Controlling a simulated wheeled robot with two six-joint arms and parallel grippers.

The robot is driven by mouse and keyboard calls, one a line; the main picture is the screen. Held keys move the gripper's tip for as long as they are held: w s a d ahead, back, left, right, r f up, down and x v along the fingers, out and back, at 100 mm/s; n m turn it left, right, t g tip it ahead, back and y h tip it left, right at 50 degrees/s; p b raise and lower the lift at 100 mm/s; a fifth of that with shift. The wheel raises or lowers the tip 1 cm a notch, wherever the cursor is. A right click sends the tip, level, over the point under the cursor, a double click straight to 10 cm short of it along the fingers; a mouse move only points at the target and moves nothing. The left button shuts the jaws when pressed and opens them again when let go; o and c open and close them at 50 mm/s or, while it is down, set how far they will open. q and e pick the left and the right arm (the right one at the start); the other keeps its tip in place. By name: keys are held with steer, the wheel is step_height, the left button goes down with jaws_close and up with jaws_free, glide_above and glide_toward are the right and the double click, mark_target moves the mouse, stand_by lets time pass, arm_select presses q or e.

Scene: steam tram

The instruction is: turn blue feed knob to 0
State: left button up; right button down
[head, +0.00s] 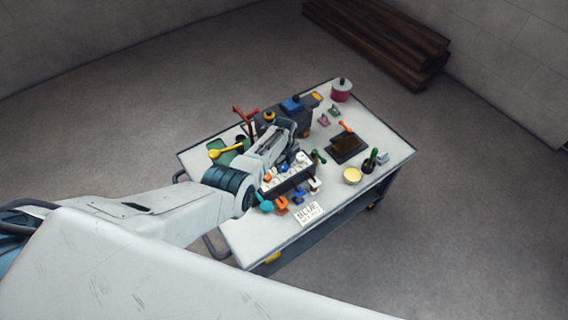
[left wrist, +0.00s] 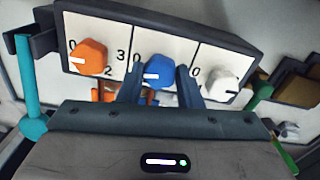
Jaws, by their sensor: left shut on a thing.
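The knob panel (left wrist: 225,35) fills the top of the left wrist view, with three knobs in separate white fields. The blue knob (left wrist: 158,72) is in the middle, its white mark toward the left; a 0 is printed at its upper left. My left gripper (left wrist: 160,80) has a finger on each side of the blue knob and is shut on it. The fingers partly cover the field's other markings. In the head view the panel (head: 300,183) stands on the table, with my left gripper (head: 286,160) over it. My right gripper is not in view.
An orange knob (left wrist: 88,57) and a white knob (left wrist: 222,85) flank the blue one. Planks lie on the floor behind.

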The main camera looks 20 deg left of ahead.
arm_select(q)
steer(key=shift+m, duration=0.8)
steer(key=o, duration=1)
steer(key=shift+c, duration=0.2)
steer(key=shift+r, duration=0.1)
